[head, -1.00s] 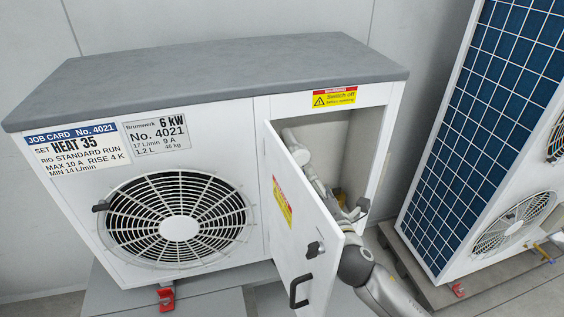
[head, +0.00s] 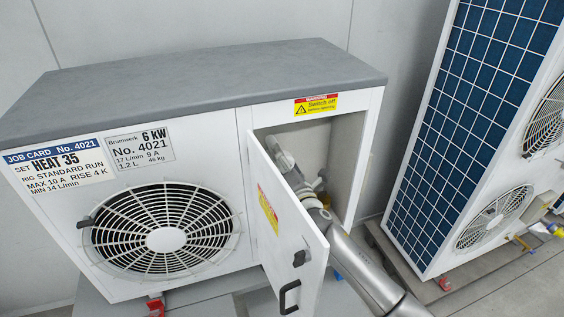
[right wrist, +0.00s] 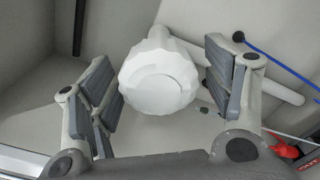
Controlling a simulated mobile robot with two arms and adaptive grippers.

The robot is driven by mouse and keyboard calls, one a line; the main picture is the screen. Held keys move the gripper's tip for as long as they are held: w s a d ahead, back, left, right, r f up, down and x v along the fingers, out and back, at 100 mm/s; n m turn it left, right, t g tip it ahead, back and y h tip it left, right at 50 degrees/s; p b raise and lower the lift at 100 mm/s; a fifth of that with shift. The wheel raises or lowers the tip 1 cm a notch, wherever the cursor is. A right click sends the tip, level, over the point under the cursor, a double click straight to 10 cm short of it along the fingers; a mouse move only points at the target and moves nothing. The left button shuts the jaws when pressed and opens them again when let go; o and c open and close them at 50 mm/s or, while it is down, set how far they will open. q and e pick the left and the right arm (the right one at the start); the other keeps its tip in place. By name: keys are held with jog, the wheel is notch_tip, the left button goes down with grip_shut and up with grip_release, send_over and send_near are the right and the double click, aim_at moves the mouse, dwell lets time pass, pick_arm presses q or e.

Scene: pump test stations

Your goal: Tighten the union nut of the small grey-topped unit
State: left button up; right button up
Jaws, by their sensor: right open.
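The small grey-topped unit (head: 190,85) stands in front of me, with its right compartment door (head: 285,215) swung open. In the right wrist view a white faceted union nut (right wrist: 158,78) sits on a white pipe (right wrist: 268,80). My right gripper (right wrist: 160,85) is open, with one finger pad on each side of the nut. A gap shows at the left pad; whether the right pad touches cannot be told. In the head view my right arm reaches into the compartment past the door's edge, and the door partly hides it. My left gripper is out of view.
The open door, with a black handle (head: 288,297), stands close to my right arm. A taller unit with a blue grid panel (head: 465,130) stands at right. In the wrist view, a blue cable (right wrist: 280,65) and a red part (right wrist: 287,150) lie right of the gripper.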

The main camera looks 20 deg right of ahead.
jog(key=c, duration=1)
jog(key=shift+c, duration=0.2)
